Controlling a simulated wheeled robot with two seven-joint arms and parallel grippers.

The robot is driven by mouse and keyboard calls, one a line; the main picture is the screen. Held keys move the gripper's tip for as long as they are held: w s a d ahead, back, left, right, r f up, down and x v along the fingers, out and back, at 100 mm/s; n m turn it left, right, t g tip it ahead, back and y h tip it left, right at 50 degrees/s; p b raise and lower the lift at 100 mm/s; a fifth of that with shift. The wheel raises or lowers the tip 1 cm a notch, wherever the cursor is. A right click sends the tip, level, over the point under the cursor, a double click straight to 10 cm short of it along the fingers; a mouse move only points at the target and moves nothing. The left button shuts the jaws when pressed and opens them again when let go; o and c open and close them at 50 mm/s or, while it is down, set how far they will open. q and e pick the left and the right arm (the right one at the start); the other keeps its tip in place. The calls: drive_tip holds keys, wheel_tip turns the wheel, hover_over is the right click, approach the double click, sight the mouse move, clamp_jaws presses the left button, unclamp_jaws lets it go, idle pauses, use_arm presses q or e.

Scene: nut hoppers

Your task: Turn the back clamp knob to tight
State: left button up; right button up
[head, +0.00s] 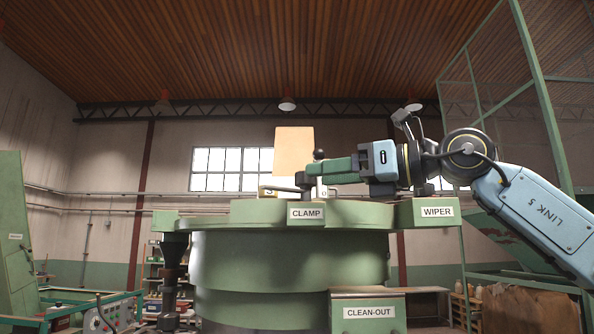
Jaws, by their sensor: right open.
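The green machine (290,258) stands in front of me, with a block marked CLAMP (306,213) at its top front. On top of it, a small dark round knob (319,154) stands up beside the fingertips of my right gripper (311,180). A grey bar (285,188) lies near the fingertips at the left. My right gripper reaches in from the right, level, with its jaws open. Its fingers partly hide the clamp parts, and I cannot tell whether they touch the knob. My left gripper is out of view.
A tan upright panel (293,152) stands behind the clamp. A block marked WIPER (437,211) is at the right and a CLEAN-OUT box (368,313) below. A green mesh cage (545,110) stands at the far right. The air above the machine's left side is clear.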

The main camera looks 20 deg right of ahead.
sight(297, 178)
drive_tip(key=p+x, duration=0.1)
drive_tip(key=x, duration=0.3)
drive_tip(key=shift+w+a, duration=0.25)
drive_tip(key=shift+w, duration=0.05)
drive_tip(key=shift+w+a+p, duration=0.3)
drive_tip(key=shift+w+a, duration=0.2)
drive_tip(key=shift+a, duration=0.05)
drive_tip(key=shift+c, duration=0.2)
clamp_jaws()
